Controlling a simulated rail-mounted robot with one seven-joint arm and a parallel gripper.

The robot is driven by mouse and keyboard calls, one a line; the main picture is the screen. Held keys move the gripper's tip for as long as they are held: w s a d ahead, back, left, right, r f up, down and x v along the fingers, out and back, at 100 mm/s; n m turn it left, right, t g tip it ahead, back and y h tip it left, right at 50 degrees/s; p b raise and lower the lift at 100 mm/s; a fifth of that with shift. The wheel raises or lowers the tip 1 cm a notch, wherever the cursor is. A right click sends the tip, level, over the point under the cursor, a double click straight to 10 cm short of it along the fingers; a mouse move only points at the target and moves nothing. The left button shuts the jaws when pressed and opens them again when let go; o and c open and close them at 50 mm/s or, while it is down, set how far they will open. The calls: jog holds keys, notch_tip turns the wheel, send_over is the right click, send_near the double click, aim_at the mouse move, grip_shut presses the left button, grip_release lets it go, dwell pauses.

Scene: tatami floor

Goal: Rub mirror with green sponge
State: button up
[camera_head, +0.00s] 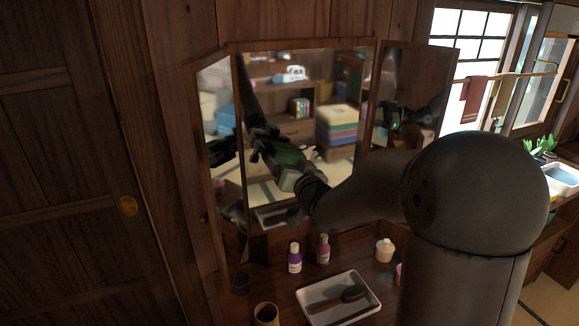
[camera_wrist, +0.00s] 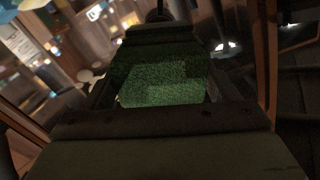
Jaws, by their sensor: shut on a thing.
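The three-panel mirror (camera_head: 343,88) stands upright in a dark wood frame, its middle panel facing me and a narrower panel on each side. The glass reflects the room and parts of my arm. My gripper (camera_head: 272,150) is in front of the lower left of the middle panel. It is shut on the green sponge (camera_wrist: 160,80), which lies between the two jaws in the wrist view. Dark green also shows around the gripper in the head view, but gripper and reflection blend there. I cannot tell whether the sponge touches the glass.
Below the mirror, a dark wooden top holds a purple bottle (camera_head: 294,258), a pink bottle (camera_head: 323,249), a white jar (camera_head: 385,250) and a tray (camera_head: 365,310) with a dark brush (camera_head: 337,299). A wooden cup (camera_head: 266,314) stands at the front. My arm hides the right part.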

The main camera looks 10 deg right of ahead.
aim_at(318, 151)
jog(key=shift+w+d+r+p, duration=0.1)
jog(key=shift+w+d+p, duration=0.15)
jog(key=shift+d, duration=1.1)
jog(key=shift+w+d+f+p, duration=0.15)
jog(key=shift+w+d, duration=0.1)
jog(key=shift+d, duration=1.05)
jog(key=shift+w+d+r+p, duration=0.15)
jog(key=shift+w+d+p, duration=0.1)
jog(key=shift+d, duration=1.1)
jog(key=shift+w+d, duration=0.15)
jog(key=shift+d, duration=0.6)
jog(key=shift+w+d, duration=0.15)
jog(key=shift+d, duration=0.6)
jog(key=shift+a, duration=0.1)
jog(key=shift+a, duration=0.45)
jog(key=shift+s+a+f+b, duration=0.1)
jog(key=shift+s+a+b, duration=0.2)
jog(key=shift+a+b, duration=0.9)
jog(key=shift+s+a+f+b, duration=0.1)
jog(key=shift+s+a+b, duration=0.4)
jog(key=shift+a, duration=1.25)
jog(key=shift+s+a+f+b, duration=0.1)
jog(key=shift+a+b, duration=0.95)
jog(key=shift+a, duration=0.4)
jog(key=shift+s+a+r, duration=0.1)
jog(key=shift+a+r, duration=0.15)
jog(key=shift+a, duration=0.35)
